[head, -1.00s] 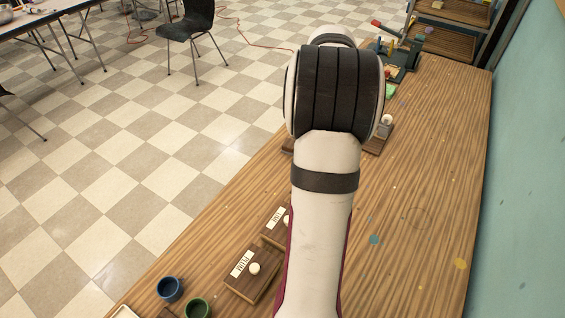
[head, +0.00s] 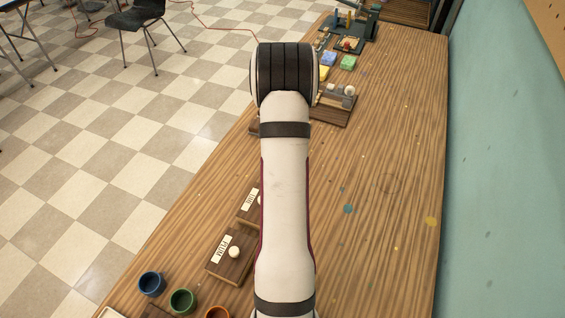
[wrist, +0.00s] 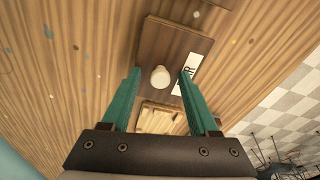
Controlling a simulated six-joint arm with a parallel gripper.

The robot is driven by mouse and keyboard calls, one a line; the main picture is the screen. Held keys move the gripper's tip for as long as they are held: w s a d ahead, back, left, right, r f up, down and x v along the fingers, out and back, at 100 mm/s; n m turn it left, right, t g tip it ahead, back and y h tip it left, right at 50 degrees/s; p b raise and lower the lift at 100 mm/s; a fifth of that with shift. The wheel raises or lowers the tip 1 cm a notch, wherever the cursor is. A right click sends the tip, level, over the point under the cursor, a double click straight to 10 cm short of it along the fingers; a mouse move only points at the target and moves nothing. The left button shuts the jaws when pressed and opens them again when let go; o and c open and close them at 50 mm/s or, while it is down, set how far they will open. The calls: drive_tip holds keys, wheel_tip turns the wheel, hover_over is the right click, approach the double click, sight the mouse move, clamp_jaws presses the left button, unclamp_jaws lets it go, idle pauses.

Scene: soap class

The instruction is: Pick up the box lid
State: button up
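In the wrist view, a dark brown wooden lid (wrist: 160,42) carries a round pale knob (wrist: 160,77) and a white label (wrist: 188,72) whose word I cannot fully read. My gripper (wrist: 159,71) is open, with one teal finger on each side of the knob. The fingers appear apart from it, and their height above the lid is hard to tell. In the head view, my arm hides the gripper. A lid with a white knob and a label that seems to read PLUM (head: 231,266) lies left of my arm. Another labelled lid (head: 247,207) behind it is partly hidden.
A lighter wooden piece (wrist: 160,118) lies beside the lid in the wrist view. Blue (head: 151,284), green (head: 183,301) and orange (head: 217,312) cups stand near the front. A wooden tray (head: 333,116) and coloured blocks (head: 348,62) sit farther back. The table's right side is clear.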

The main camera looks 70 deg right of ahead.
clamp_jaws()
drive_tip(key=shift+r, duration=0.65)
wheel_tip(320, 180, up, 3)
drive_tip(key=shift+r, duration=0.1)
drive_tip(key=s+a+r, duration=0.1)
drive_tip(key=s+r, duration=0.5)
drive_tip(key=s, duration=0.5)
drive_tip(key=w+f, duration=0.1)
drive_tip(key=w, duration=0.2)
drive_tip(key=w+f, duration=0.1)
drive_tip(key=w, duration=0.3)
drive_tip(key=w+d+f, duration=0.1)
drive_tip(key=w, duration=0.3)
drive_tip(key=shift+d+f, duration=0.1)
drive_tip(key=shift+w+f, duration=0.1)
drive_tip(key=shift+f, duration=2.95)
